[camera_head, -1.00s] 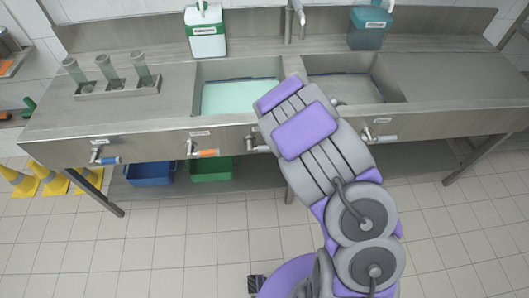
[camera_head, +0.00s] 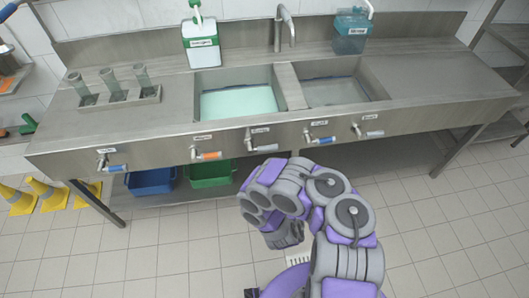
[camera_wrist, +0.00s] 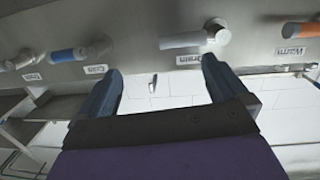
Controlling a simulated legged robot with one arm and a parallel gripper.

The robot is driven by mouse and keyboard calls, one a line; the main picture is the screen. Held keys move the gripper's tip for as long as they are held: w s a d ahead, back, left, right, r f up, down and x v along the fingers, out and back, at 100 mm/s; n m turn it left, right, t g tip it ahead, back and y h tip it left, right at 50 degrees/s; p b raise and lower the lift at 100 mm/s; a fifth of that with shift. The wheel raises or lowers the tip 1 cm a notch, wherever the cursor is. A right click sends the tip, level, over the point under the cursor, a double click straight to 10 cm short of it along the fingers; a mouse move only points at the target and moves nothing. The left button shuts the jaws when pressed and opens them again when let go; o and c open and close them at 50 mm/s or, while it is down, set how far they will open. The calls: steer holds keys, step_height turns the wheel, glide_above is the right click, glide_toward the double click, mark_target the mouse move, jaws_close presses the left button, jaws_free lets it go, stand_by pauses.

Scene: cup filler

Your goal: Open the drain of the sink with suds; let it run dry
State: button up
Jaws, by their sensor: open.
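The left sink basin (camera_head: 238,102) holds pale, milky green liquid. The right basin (camera_head: 335,92) holds clearer, greyish liquid. A grey-handled valve (camera_head: 264,147) sits on the front panel below the left basin; it also shows in the wrist view (camera_wrist: 185,40), with a label reading "Drain". Another grey-handled valve (camera_head: 368,132) sits below the right basin. My gripper (camera_wrist: 162,68) is open and empty, its fingertips below the grey "Drain" valve in the upside-down wrist view, apparently not touching it.
Blue (camera_head: 110,167) and orange (camera_head: 206,154) handled valves sit left of the middle valve; another blue-handled one (camera_head: 320,139) sits right. Blue (camera_head: 151,180) and green (camera_head: 210,172) bins stand underneath. The floor in front is largely clear.

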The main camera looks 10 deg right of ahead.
steer(key=s+a+y, duration=0.1)
steer(key=s+a, duration=0.2)
glide_toward(268, 149)
steer(key=shift+t, duration=0.4)
steer(key=shift+w+d+f+b, duration=0.1)
steer(key=shift+w+f+b, duration=0.35)
steer(key=shift+w, duration=1.35)
steer(key=shift+w+f+b, duration=0.1)
steer(key=shift+w+b, duration=0.65)
steer(key=shift+w, duration=1.05)
steer(key=shift+w+d+f+b, duration=0.1)
steer(key=shift+w+f+b, duration=0.35)
steer(key=shift+w, duration=1.35)
steer(key=shift+r, duration=0.15)
